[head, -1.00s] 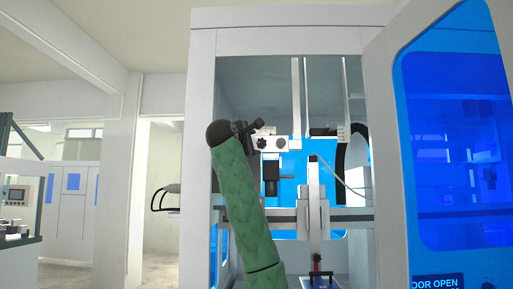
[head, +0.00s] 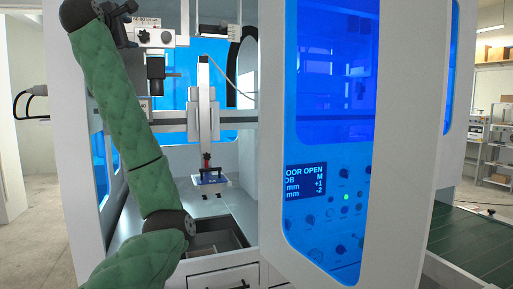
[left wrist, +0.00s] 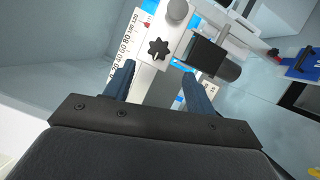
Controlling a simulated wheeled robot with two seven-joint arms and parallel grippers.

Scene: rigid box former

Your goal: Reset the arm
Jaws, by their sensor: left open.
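My left arm (head: 115,110), in a green padded cover, reaches up into the open machine in the head view. My left gripper (head: 128,14) is at its top end, near the upper left of the picture, in front of or beside a silver block with black knobs (head: 155,38); the exact gap cannot be told. In the left wrist view the two dark blue fingers of the left gripper (left wrist: 158,70) stand apart with nothing held between them. Beyond them are a black star knob (left wrist: 158,48) and a printed scale (left wrist: 125,45). My right gripper is not in view.
A white machine cabinet surrounds the arm. Its open door (head: 400,120), with a blue window and a "DOOR OPEN" display (head: 305,180), stands at the right. A vertical silver slide (head: 205,110) hangs above a blue-edged plate (head: 210,177). A dark green conveyor (head: 475,240) lies far right.

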